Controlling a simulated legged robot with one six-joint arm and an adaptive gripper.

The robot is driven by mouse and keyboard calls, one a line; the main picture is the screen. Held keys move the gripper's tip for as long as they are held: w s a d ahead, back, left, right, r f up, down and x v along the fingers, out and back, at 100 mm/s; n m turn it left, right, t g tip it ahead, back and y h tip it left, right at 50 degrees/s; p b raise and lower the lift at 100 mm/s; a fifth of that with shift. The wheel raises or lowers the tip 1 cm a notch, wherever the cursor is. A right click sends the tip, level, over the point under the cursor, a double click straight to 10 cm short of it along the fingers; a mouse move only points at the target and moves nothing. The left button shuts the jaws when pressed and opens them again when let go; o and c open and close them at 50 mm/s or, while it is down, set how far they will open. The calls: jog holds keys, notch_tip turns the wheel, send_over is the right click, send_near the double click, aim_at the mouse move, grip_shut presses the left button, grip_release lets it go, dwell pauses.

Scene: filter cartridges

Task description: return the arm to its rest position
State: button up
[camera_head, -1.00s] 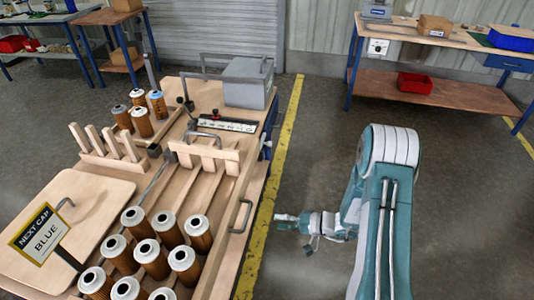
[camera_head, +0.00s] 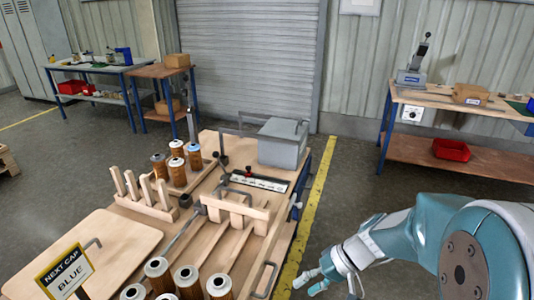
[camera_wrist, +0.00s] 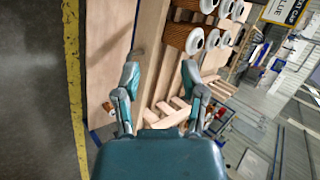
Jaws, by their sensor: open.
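My teal arm enters at the lower right of the head view. The bench's wood and several brown filter cartridges (camera_wrist: 180,36) with white caps lie beyond the fingers there.
On the bench stand cartridges (camera_head: 187,278), a blue-capped cartridge (camera_head: 193,155), a wooden slotted rack (camera_head: 147,203), a grey box (camera_head: 283,142) and a "NEXT CAP BLUE" sign (camera_head: 63,273). A second table (camera_head: 450,155) with a red bin (camera_head: 451,150) stands right. Floor between is clear.

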jog(key=s+d+r+t+h, duration=0.3)
jog(key=s+r+h, duration=0.1)
jog(key=s+r, duration=0.1)
jog(key=s+d+r+t+h, duration=0.3)
jog(key=s+r+h, duration=0.1)
jog(key=r, duration=0.4)
jog(key=shift+s+d+m+t+h, duration=0.3)
jog(key=shift+s+m, duration=0.1)
jog(key=shift+s, duration=0.5)
jog(key=shift+a, duration=0.1)
